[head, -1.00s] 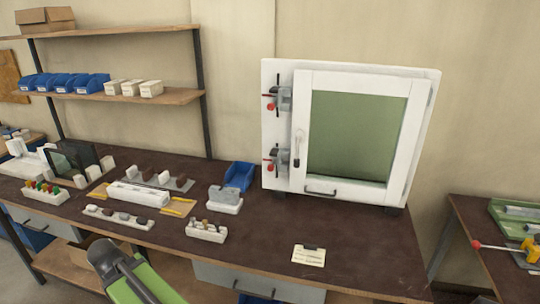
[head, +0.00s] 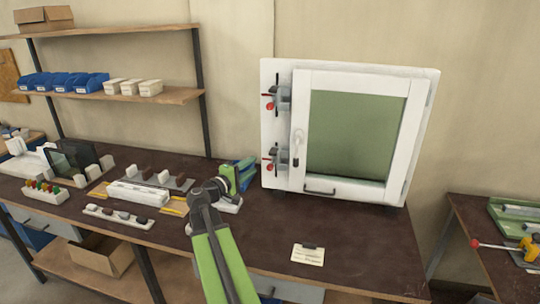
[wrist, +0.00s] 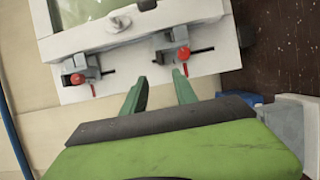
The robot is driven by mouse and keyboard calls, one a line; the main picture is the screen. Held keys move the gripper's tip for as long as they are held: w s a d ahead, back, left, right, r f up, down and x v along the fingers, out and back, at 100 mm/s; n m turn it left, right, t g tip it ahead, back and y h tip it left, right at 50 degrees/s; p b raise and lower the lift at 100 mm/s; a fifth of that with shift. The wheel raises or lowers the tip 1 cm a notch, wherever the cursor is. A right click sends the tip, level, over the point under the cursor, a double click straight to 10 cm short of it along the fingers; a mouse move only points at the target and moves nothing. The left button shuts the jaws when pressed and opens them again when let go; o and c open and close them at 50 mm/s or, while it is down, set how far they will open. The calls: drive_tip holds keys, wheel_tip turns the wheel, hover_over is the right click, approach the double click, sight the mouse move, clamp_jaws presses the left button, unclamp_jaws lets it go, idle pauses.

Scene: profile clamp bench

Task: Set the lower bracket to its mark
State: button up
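A white cabinet (head: 350,78) with a green window carries two grey brackets with red knobs, one above the other, on its left panel. The lower bracket (head: 281,156) also shows at the right of the pair in the wrist view (wrist: 170,54). The upper bracket (head: 281,98) is at the left there (wrist: 85,72). I cannot make out a mark for the lower bracket. My gripper (head: 248,167) is left of the lower bracket in the head view. In the wrist view its two green fingers (wrist: 161,78) are apart, empty and point toward the lower bracket, with a gap between.
A dark workbench (head: 365,235) lies below, with a note card (head: 308,254) at its front. A blue bin (wrist: 248,99) and a white block (wrist: 284,122) are close beside my gripper. Fixtures and trays crowd the bench's left.

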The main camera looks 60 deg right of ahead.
sight(279, 159)
drive_tip(key=d, duration=0.8)
drive_tip(key=s+d, duration=0.1)
drive_tip(key=d, duration=0.2)
drive_tip(key=shift+d, duration=0.4)
drive_tip(key=shift+c, duration=0.4)
clamp_jaws()
